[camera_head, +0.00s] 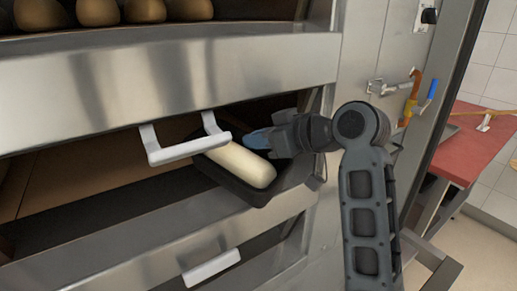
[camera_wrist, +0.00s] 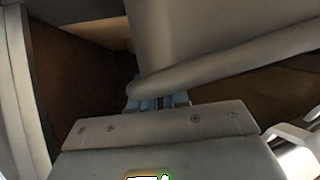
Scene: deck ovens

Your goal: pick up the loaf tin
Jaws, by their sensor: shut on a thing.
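The loaf tin (camera_head: 232,183) is dark and holds a long pale dough loaf (camera_head: 240,164). It is at the opening of the middle oven deck, with its near end out toward the front and its far end partly hidden behind the white door handle. My gripper (camera_head: 256,141) reaches in from the right, its blue fingers at the tin's far long side. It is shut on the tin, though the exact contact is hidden. In the wrist view the blue fingertips (camera_wrist: 157,104) show close together below a large grey surface.
The open oven door with its white handle (camera_head: 188,150) is just above and left of the tin. Another steel door front (camera_head: 150,250) lies below. Round loaves (camera_head: 98,11) sit in the upper deck. A red-topped table (camera_head: 475,145) stands at the right.

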